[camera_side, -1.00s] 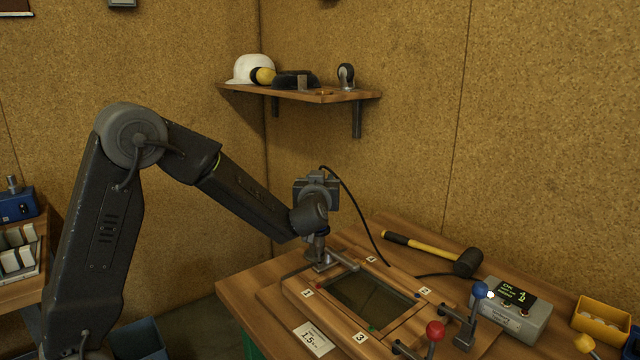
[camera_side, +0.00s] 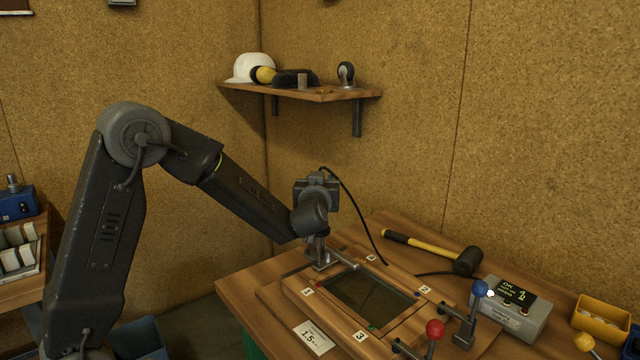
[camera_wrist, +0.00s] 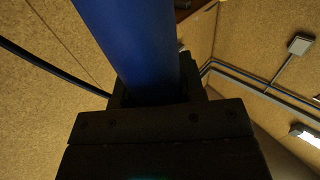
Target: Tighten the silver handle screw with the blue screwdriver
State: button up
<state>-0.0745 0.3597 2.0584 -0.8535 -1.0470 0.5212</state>
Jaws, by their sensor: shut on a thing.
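A blue cylinder, likely the blue screwdriver's handle (camera_wrist: 138,45), fills the upper middle of the wrist view and is held in my gripper (camera_wrist: 155,95). In the side view my gripper (camera_side: 317,250) points down over the back-left part of the wooden frame (camera_side: 320,306), by label 1. The screwdriver's tip is hidden. A grey metal bar (camera_side: 343,260) sticks out right beside my gripper, low over the frame. I cannot tell whether it belongs to the silver handle screw. The screw itself cannot be made out.
Clamps with a red knob (camera_side: 435,328) and a blue knob (camera_side: 480,289) stand at the frame's right side. A grey box with a display (camera_side: 515,312), a mallet (camera_side: 430,248) and a yellow bin (camera_side: 602,318) lie on the bench. A cable hangs behind my gripper.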

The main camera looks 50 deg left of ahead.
jog(key=shift+f, duration=0.55)
dwell(2.5)
